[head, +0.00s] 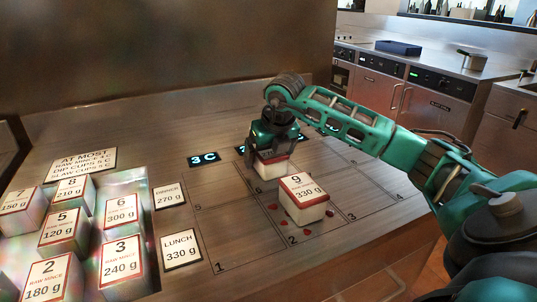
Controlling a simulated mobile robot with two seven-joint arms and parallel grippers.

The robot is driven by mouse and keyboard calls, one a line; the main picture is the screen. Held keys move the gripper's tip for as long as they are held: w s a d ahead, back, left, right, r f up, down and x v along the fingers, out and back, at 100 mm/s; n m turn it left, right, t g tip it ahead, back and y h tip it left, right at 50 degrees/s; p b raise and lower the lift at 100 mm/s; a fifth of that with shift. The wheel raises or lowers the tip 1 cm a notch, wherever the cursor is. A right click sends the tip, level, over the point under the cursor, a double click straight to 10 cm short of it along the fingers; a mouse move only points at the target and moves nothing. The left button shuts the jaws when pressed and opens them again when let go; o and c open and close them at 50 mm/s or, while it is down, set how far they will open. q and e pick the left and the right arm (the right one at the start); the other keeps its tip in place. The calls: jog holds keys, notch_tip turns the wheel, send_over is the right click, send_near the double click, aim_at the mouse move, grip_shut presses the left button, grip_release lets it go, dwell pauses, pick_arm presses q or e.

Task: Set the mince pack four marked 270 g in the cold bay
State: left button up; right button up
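A white mince pack with a red-edged label (271,168) is under my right gripper (273,152). The fingers close around its top, and its number and weight are hidden. It is over the marked grid, behind pack 9; I cannot tell whether it touches the surface. Pack 9, marked 330 g (304,199), stands on the grid near cells 2 and 3. No readable label shows pack four. The grid of numbered cells (222,228) lies on the metal counter, with a blue 3 C display (204,159) behind it. My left gripper is not in view.
Several other mince packs stand at the left, including 3 (122,265) and 6 (122,215). Cards read Dinner 270 g (169,195) and Lunch 330 g (181,249). Red spots (292,238) lie around pack 9. The grid's front left cells are clear.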

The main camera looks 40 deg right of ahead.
jog(key=shift+o, duration=0.3)
jog(key=shift+s+r, duration=0.15)
jog(key=shift+r, duration=0.45)
jog(key=p+v, duration=0.1)
jog(key=v, duration=1)
